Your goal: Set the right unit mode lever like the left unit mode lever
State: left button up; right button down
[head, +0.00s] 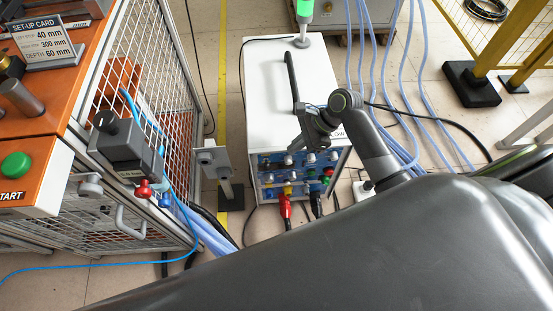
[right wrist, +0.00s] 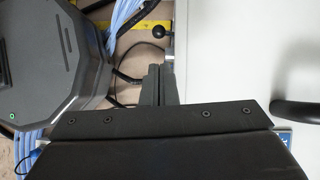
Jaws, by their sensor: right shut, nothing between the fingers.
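The white cabinet (head: 270,95) stands on the floor with a blue front panel (head: 299,174) that carries several pale knobs and coloured sockets. My right gripper (head: 298,144) is shut and empty, just above the top of this panel. In the right wrist view its closed fingers (right wrist: 160,72) point at a small black ball knob (right wrist: 158,31) beside the cabinet's edge, with a gap between them. I cannot tell whether that knob belongs to a mode lever or which way it is set. Neither mode lever can be made out for certain. My left gripper is not in view.
A black handle (head: 292,82) runs along the cabinet top. Red (head: 285,208) and black (head: 316,205) plugs hang from the panel. A wire-mesh cage (head: 135,110) with a grey box (head: 128,152) stands at left. Blue hoses (head: 403,90) run behind at right.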

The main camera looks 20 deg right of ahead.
aim_at(266, 163)
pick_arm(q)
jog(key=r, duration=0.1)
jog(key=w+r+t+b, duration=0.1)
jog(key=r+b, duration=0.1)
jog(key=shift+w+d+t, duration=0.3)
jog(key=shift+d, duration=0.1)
pick_arm(e)
jog(key=x, duration=0.5)
jog(key=a+x, duration=0.1)
jog(key=x, duration=0.1)
jog(key=shift+w+a+r, duration=0.15)
jog(key=shift+r, duration=0.15)
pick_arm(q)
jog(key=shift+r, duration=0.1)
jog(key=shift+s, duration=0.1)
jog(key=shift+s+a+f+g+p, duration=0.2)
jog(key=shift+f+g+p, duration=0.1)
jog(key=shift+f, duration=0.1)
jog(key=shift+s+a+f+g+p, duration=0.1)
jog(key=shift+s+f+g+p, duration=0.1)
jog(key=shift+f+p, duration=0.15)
pick_arm(e)
jog(key=shift+t, duration=0.3)
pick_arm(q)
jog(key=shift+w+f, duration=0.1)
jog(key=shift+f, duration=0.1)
